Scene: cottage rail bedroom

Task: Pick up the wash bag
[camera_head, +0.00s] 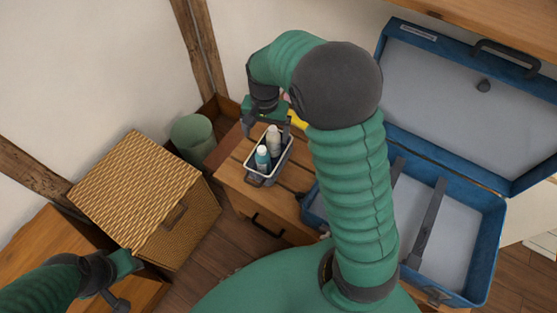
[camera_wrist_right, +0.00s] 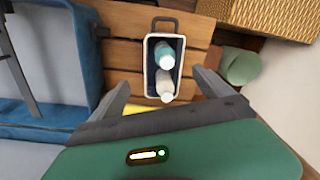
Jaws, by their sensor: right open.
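The wash bag (camera_head: 281,166) is a small open-topped grey holder with a pale rim. It stands upright on a slatted wooden top and holds a teal-labelled bottle (camera_head: 263,158) and a greyish bottle (camera_head: 273,138), both with white caps. In the right wrist view the wash bag (camera_wrist_right: 147,68) lies just ahead of the right gripper (camera_wrist_right: 161,82), whose fingers are spread apart at its near end, with nothing held. In the head view the right gripper (camera_head: 266,128) is over the bag's far end. My left gripper (camera_head: 124,284) is at the lower left, away from the bag; its jaw opening is unclear.
An open blue suitcase (camera_head: 493,230) lies right of the bag. A lidded wicker basket (camera_head: 145,190) and a green bin (camera_head: 193,137) stand to the left. A yellow item (camera_head: 298,120) lies beside the right gripper, partly hidden. Bare slats (camera_head: 235,172) show left of the bag.

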